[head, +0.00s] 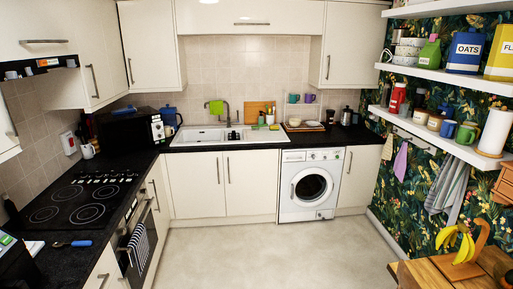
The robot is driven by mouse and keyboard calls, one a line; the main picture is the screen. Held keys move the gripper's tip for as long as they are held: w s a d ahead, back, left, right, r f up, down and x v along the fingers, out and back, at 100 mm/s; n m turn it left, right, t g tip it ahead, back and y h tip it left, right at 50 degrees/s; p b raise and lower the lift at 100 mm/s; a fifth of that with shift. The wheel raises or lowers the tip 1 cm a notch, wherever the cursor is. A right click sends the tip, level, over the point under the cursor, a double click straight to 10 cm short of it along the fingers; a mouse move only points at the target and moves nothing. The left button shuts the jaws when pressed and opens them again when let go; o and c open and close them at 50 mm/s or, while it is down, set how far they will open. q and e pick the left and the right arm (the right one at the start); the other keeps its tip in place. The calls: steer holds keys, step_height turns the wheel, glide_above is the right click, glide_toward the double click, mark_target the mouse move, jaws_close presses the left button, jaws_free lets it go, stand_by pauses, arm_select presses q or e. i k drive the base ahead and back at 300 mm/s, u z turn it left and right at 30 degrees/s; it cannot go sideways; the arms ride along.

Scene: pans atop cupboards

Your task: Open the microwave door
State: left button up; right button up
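The black microwave (125,131) stands on the left part of the dark counter, in the corner beside the sink. Neither of my grippers shows in the head view.
A hob (84,203) lies on the left counter, nearer than the microwave. A blue kettle-like item (169,117) stands just behind the microwave's front. The sink (222,135) is to its right. The floor (270,252) is clear. A wooden table (430,275) with bananas is at lower right.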

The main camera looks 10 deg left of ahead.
mark_target(121, 136)
steer(key=u, duration=0.1)
steer(key=i, duration=1.95)
steer(key=u, duration=0.7)
steer(key=i, duration=1.95)
steer(key=u, duration=1)
steer(key=i, duration=1.4)
steer(key=u, duration=0.4)
